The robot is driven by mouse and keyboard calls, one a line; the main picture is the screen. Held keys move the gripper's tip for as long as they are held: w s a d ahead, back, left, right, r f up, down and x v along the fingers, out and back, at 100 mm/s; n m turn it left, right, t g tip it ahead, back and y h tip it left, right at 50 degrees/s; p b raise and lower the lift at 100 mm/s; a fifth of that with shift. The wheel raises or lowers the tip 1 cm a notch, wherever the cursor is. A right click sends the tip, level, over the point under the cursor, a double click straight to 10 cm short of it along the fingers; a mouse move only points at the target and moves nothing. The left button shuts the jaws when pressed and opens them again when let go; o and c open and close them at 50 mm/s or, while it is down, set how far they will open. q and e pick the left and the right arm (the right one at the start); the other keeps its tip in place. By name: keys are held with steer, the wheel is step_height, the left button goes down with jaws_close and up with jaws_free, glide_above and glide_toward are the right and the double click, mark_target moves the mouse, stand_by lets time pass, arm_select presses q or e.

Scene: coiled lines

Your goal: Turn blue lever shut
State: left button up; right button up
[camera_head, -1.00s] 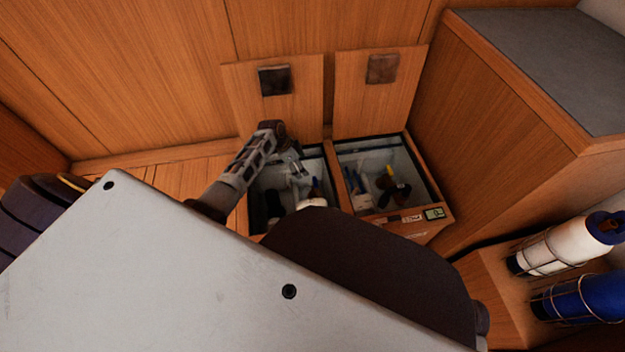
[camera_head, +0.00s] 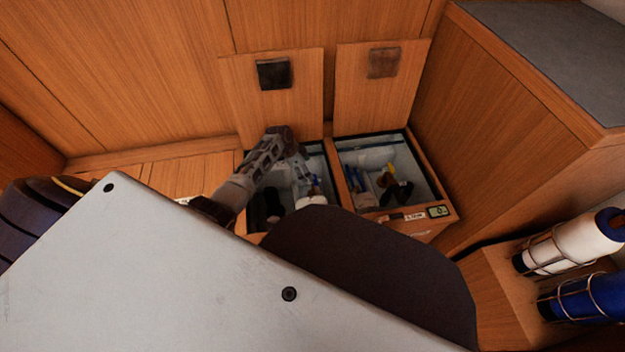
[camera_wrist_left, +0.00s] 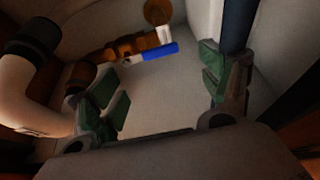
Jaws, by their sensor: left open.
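The blue lever (camera_wrist_left: 155,53) sits on a brass valve (camera_wrist_left: 125,48) in the upper middle of the left wrist view. In the head view a small blue patch, apparently the same lever (camera_head: 314,184), shows inside the left open compartment. My left gripper (camera_wrist_left: 162,92) is open, with its green finger pads spread on either side of the view. The lever appears beyond and between the fingertips, with no contact visible. In the head view my left arm reaches down into that compartment, and the fingers (camera_head: 300,168) are small there. My right gripper is not in view.
A white pipe elbow (camera_wrist_left: 25,95) with dark collars stands close to the left finger. A dark blue hose (camera_wrist_left: 239,25) runs beside the right finger. The right compartment (camera_head: 422,165) holds more fittings. Raised lids (camera_head: 245,85) stand behind. Bottles (camera_head: 570,245) are racked at right.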

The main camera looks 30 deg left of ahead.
mark_target(314, 180)
arm_select(q)
steer(key=shift+b+x, duration=2.3)
steer(key=shift+x, duration=1.85)
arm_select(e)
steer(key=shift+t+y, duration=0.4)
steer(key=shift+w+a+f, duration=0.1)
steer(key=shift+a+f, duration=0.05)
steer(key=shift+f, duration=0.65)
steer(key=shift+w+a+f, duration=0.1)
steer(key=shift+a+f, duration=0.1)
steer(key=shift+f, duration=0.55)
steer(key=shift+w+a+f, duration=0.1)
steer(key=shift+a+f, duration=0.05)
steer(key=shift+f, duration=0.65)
arm_select(q)
steer(key=c, duration=1.4)
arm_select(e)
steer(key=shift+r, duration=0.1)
